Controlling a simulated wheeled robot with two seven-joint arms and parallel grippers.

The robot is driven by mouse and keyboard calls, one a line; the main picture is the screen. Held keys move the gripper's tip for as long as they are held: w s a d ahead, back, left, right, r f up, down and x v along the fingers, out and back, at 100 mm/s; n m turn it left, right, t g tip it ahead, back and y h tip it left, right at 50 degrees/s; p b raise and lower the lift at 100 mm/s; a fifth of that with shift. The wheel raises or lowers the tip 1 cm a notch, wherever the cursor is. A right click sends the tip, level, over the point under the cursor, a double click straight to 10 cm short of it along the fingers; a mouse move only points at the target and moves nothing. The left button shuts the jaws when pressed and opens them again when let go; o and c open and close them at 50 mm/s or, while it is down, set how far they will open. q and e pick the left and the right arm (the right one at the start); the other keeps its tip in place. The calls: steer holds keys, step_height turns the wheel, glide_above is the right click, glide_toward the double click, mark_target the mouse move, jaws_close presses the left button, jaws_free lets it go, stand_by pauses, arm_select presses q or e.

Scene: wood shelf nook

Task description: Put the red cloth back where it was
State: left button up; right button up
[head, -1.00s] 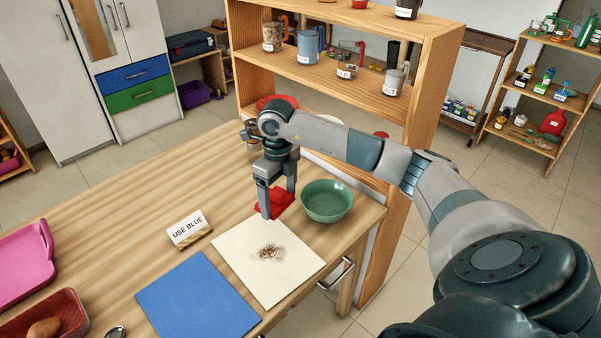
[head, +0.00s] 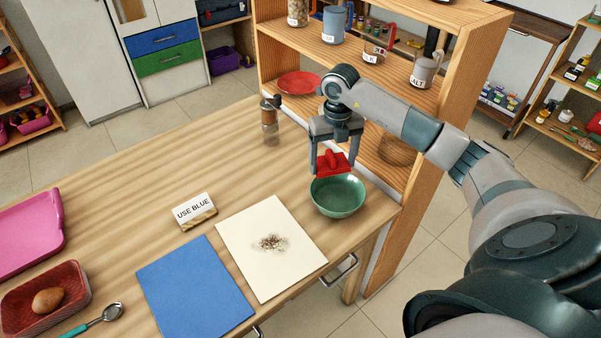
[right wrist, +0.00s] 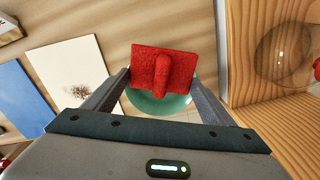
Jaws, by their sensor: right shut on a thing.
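The red cloth (head: 335,163) is gripped by its raised middle ridge in my right gripper (head: 332,170), up off the table, just behind and above the green bowl (head: 338,196). In the right wrist view the red cloth (right wrist: 165,70) lies flat between the fingers (right wrist: 162,92) and covers part of the green bowl (right wrist: 158,105). A cream sheet (head: 245,235) with a patch of dark crumbs (head: 271,243) and a blue cloth (head: 195,288) lie on the table. My left gripper is not in view.
A sign reading "USE BLUE" (head: 194,210) stands behind the sheets. A pepper mill (head: 269,120) stands near the shelf unit (head: 425,165), which holds a red plate (head: 299,82) and mugs.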

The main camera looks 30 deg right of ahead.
steer(key=w+f, duration=0.1)
steer(key=w+a+f+p, duration=0.1)
steer(key=w, duration=0.3)
steer(key=shift+a+f+p, duration=0.25)
steer(key=shift+f+p, duration=0.15)
steer(key=p, duration=0.1)
glide_above(301, 177)
step_height(301, 177, down, 4)
steer(key=shift+s+r, duration=0.1)
steer(key=shift+s, duration=0.05)
steer(key=shift+w+a+f, duration=0.1)
steer(key=shift+w+f, duration=0.1)
arm_select(q)
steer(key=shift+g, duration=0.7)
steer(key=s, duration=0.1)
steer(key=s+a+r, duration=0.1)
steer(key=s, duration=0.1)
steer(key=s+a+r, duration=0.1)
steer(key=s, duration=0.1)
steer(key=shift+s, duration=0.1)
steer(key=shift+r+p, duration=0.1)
steer(key=shift+p, duration=0.2)
arm_select(e)
steer(key=shift+f, duration=0.15)
step_height(301, 177, down, 3)
steer(key=shift+r+p, duration=0.15)
steer(key=shift+p, duration=0.45)
steer(key=shift+f, duration=0.5)
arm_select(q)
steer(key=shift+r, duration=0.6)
